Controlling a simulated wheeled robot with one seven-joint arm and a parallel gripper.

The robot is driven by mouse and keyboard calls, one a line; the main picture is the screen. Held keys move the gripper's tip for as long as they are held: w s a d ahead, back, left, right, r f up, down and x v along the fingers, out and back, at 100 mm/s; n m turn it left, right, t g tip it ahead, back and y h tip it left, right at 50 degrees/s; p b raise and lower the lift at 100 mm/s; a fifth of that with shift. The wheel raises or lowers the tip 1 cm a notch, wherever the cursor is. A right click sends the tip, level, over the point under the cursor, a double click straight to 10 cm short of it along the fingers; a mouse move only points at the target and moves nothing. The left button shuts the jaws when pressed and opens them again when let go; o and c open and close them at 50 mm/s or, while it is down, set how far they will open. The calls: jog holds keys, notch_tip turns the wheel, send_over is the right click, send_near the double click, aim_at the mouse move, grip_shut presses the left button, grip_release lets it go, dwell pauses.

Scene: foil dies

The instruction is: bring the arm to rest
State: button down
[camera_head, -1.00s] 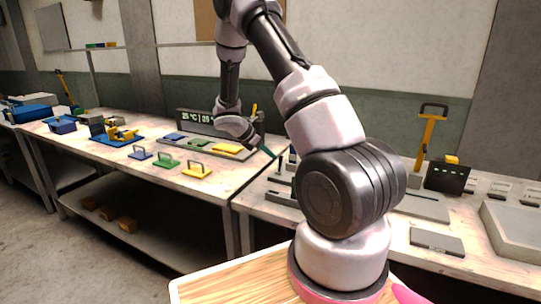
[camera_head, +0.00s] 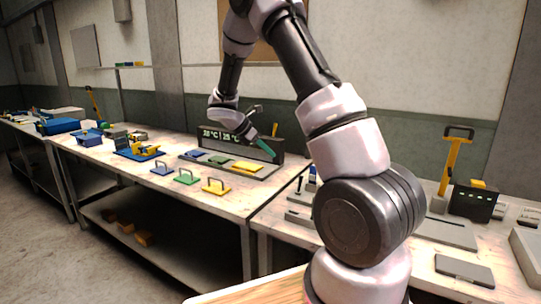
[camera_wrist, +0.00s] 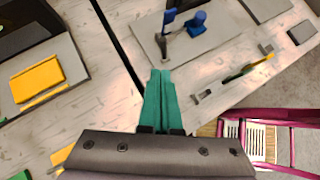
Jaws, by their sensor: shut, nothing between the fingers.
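My gripper (camera_head: 266,149) has teal fingers and hangs in the air in front of the dark display panel (camera_head: 212,136). In the wrist view its fingers (camera_wrist: 160,84) lie close together and hold nothing.
A yellow-handled press (camera_head: 455,160) stands at right.

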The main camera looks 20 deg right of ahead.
jog(key=s+a+r+m+t+y, duration=0.2)
jog(key=s+a+r+m+y, duration=0.1)
jog(key=s+r+m, duration=0.4)
jog(key=s+a+r+m+t+y, duration=0.2)
jog(key=s+r+m, duration=0.6)
jog(key=s, duration=0.4)
jog(key=s+a+r+m+t+y, duration=0.2)
jog(key=s+a+r+m+y, duration=0.2)
jog(key=s+r+m, duration=0.4)
jog(key=shift+s+t+y, duration=0.4)
jog(key=shift+s+y, duration=0.5)
jog(key=shift+s, duration=0.25)
jog(key=shift+d, duration=0.1)
